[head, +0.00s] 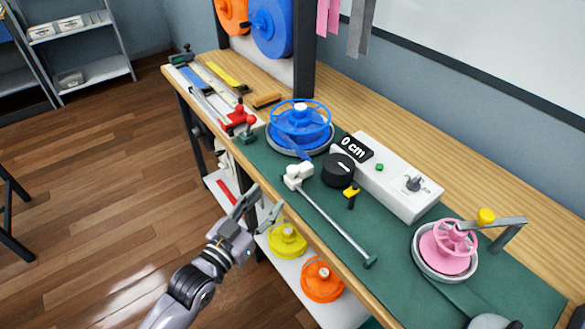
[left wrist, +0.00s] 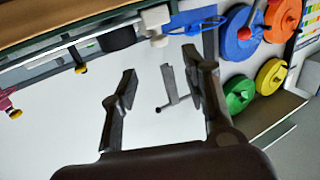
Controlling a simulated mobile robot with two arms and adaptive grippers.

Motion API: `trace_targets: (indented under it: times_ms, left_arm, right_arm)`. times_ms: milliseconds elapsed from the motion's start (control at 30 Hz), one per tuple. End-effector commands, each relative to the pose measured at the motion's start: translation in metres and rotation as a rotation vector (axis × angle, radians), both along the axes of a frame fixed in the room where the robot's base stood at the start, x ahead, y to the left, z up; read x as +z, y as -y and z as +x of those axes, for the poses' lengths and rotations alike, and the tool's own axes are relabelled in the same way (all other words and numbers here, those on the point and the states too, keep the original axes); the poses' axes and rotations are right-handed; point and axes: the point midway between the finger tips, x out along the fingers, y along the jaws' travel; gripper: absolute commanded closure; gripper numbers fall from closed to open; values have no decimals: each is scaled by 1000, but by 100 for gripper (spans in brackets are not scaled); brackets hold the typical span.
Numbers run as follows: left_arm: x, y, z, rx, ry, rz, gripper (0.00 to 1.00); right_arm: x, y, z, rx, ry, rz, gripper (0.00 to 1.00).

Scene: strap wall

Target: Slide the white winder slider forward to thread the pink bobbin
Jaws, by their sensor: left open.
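The white winder slider (head: 297,176) sits at the far left end of a grey rod (head: 335,222) on the green mat. A blue strap runs from the blue spool (head: 301,120) to it. The pink bobbin (head: 447,249) lies in a grey dish at the right, beside a bracket with a yellow knob (head: 486,216). My left gripper (head: 262,207) is open and empty, in front of the bench edge and left of the slider, apart from it. Its spread fingers also show in the left wrist view (left wrist: 158,85), with a white block, apparently the slider (left wrist: 156,18), beyond them. My right gripper is not visible.
Behind the rod stand a white box (head: 400,185) with a "0 cm" display and a black dial (head: 338,170). A red clamp (head: 238,118) is at the left. Yellow (head: 287,240) and orange (head: 322,281) spools sit on the lower shelf. Floor at left is open.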

Motion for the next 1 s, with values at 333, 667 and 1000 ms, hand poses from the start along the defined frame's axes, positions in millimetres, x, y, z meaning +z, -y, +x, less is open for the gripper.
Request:
trace_targets:
  times_ms: [333, 667, 1000]
  left_arm:
    - [1, 41, 66, 0, 1, -1, 57]
    - [0, 63, 102, 0, -1, 2, 57]
    - [0, 65, 105, 0, 0, 1, 57]
  right_arm:
    - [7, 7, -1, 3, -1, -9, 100]
    - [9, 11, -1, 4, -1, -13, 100]
    - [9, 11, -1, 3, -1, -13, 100]
